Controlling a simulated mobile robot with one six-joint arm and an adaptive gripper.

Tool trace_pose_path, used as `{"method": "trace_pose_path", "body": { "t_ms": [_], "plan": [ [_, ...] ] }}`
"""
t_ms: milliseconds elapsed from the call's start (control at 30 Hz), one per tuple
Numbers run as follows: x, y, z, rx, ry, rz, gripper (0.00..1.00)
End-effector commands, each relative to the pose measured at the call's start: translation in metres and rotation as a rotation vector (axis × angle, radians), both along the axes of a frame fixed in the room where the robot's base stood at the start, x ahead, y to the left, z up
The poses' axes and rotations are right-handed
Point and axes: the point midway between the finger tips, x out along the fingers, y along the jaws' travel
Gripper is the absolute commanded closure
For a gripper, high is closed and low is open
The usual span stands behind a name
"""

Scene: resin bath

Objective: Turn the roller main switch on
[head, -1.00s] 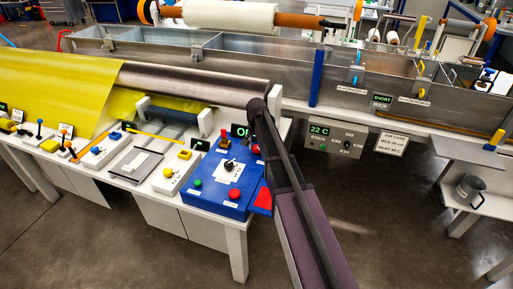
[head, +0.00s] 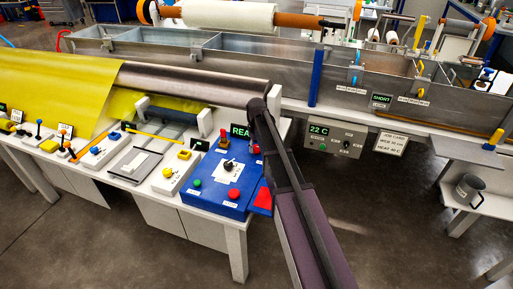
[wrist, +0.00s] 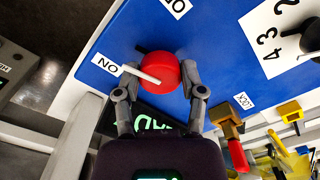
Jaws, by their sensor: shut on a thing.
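The blue control box (head: 215,200) sits at the right end of the table. The roller main switch is a red round knob (wrist: 158,72) with a white pointer bar in the wrist view. The bar points at the upside-down "ON" label (wrist: 107,64). My gripper (wrist: 162,82) is shut on the knob, one finger on each side. In the head view my arm covers most of the switch and gripper. A dark display (head: 239,132) with green letters, partly hidden, reads "REA".
The box also carries a black dial (head: 228,167), a green button (head: 197,182), a red button (head: 234,194) and a red-topped lever (head: 223,136). A steel roller (head: 195,82) with yellow sheet lies behind. The bath tank stands at the back.

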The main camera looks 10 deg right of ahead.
Motion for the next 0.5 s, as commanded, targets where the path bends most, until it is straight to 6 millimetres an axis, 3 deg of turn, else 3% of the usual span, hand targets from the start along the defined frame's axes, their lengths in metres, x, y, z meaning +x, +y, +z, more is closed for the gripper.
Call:
{"method": "trace_pose_path", "body": {
  "t_ms": [500],
  "plan": [
    [-0.0001, 0.0001, -0.0003, 0.002, 0.001, 0.407, 0.95]
  ]
}}
